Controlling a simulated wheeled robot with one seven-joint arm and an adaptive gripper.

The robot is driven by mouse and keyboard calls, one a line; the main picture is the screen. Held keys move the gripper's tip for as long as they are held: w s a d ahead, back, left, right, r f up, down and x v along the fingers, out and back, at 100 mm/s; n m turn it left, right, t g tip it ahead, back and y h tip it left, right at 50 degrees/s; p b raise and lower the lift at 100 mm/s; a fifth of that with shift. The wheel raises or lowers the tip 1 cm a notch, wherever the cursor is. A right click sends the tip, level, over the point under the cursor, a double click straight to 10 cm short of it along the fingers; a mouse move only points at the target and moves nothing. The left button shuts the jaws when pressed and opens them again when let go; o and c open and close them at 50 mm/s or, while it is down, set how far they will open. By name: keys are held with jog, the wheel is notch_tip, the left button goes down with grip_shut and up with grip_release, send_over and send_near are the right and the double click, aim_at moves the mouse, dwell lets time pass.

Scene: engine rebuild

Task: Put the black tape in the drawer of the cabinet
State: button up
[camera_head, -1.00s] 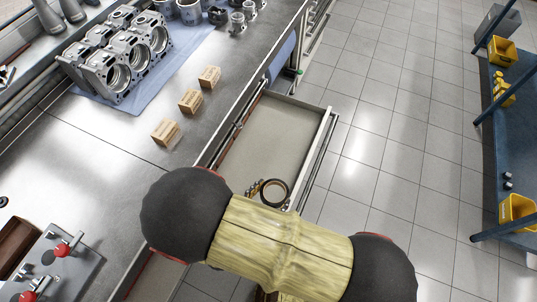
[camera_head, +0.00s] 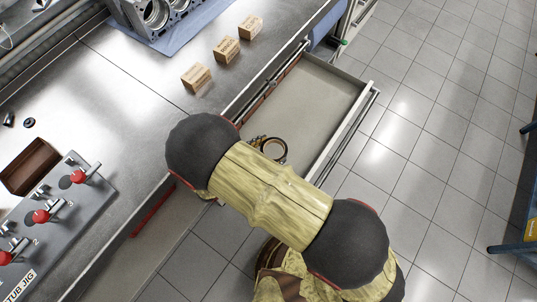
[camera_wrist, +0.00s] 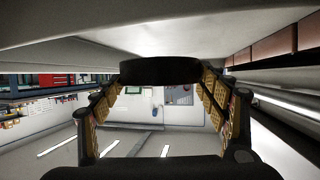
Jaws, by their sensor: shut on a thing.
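The black tape (camera_head: 281,154), a dark ring, shows just past my arm in the head view, over the near part of the open drawer (camera_head: 318,95). In the wrist view the tape (camera_wrist: 160,71) is a dark band between the fingertips of my gripper (camera_wrist: 160,80), which is shut on it. It lies close to the pale drawer surface (camera_wrist: 200,28) that fills the top of that view. Whether it touches the drawer bottom I cannot tell. My gripper (camera_head: 268,146) is mostly hidden behind my arm in the head view.
The drawer's right side wall (camera_head: 347,130) runs close to my arm. Its reddish-brown wall (camera_wrist: 275,46) is at the right in the wrist view. Small boxes (camera_head: 226,49) and a red-knobbed jig (camera_head: 50,215) are on the metal worktop (camera_head: 130,110). The drawer's far part is empty.

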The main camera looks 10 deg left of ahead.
jog(key=shift+w+a+f, duration=0.45)
jog(key=shift+f, duration=0.3)
notch_tip(320, 180, down, 3)
jog(key=shift+w+a+f+b, duration=0.1)
jog(key=shift+f+b, duration=0.1)
jog(key=shift+b, duration=0.95)
jog(key=shift+r, duration=0.1)
jog(key=o, duration=1.1)
jog(key=shift+o, duration=0.4)
